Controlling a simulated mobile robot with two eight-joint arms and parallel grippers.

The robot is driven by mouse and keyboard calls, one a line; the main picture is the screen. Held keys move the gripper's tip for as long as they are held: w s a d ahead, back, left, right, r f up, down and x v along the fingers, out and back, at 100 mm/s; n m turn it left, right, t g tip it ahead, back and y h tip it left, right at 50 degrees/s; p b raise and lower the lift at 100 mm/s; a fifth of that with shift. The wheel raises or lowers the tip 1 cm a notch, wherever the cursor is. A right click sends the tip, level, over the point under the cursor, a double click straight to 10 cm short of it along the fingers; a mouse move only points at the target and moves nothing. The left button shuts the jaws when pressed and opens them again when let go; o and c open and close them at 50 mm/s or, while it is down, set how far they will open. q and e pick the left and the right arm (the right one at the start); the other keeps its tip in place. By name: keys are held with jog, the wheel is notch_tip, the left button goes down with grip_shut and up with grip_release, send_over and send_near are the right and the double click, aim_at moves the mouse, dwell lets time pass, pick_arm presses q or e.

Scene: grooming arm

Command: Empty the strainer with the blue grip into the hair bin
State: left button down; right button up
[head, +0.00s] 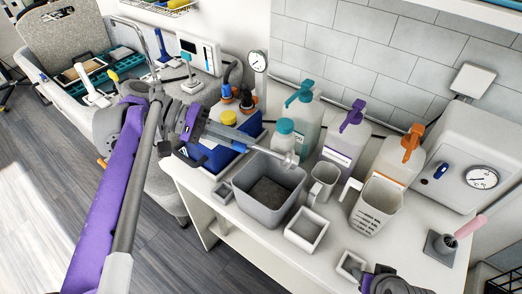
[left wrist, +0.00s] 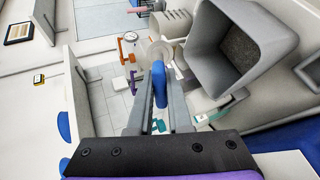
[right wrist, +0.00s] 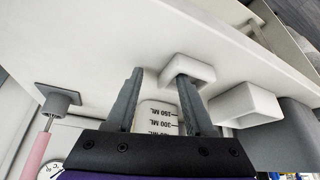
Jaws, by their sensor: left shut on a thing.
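My left gripper (head: 240,140) is shut on the strainer's blue grip, which shows between the fingers in the left wrist view (left wrist: 158,84). The strainer's pale round head (head: 290,159) is above the back rim of the grey bin (head: 244,196); any contents cannot be made out. It also shows in the left wrist view (left wrist: 160,52), beside the bin (left wrist: 228,75). The bin is open-topped with a dark, rough layer on its floor. My right gripper (right wrist: 160,82) is open and empty, near the bench's front right.
A small square white box (head: 306,230), a grey jug (head: 324,184) and a measuring jug (head: 376,206) stand right of the bin. Pump bottles (head: 346,146) line the back. A blue tray (head: 212,158) is left. A pink-handled tool (head: 466,230) stands at the right.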

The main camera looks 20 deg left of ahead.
pick_arm(q)
jog(key=shift+f, duration=0.2)
pick_arm(e)
jog(key=shift+s+f, duration=0.65)
jog(key=shift+f, duration=0.2)
jog(key=r+p, duration=0.1)
jog(key=w+r+p, duration=0.1)
jog(key=r+p, duration=0.1)
jog(key=shift+w+d, duration=0.2)
jog(key=shift+w, duration=0.15)
pick_arm(q)
jog(key=d+r+y+p, duration=0.1)
jog(key=w+d+y+p, duration=0.1)
jog(key=y, duration=0.1)
jog(key=w+d+r+y+p, duration=0.1)
jog(key=p, duration=0.1)
jog(key=shift+w+d+r+g+y, duration=0.25)
jog(key=shift+d+r+g+y, duration=0.05)
jog(key=shift+d+r+g, duration=0.1)
pick_arm(e)
jog(key=r, duration=0.1)
jog(key=w+r, duration=0.1)
jog(key=r, duration=0.3)
jog(key=shift+w+r, duration=0.2)
jog(key=shift+w, duration=0.15)
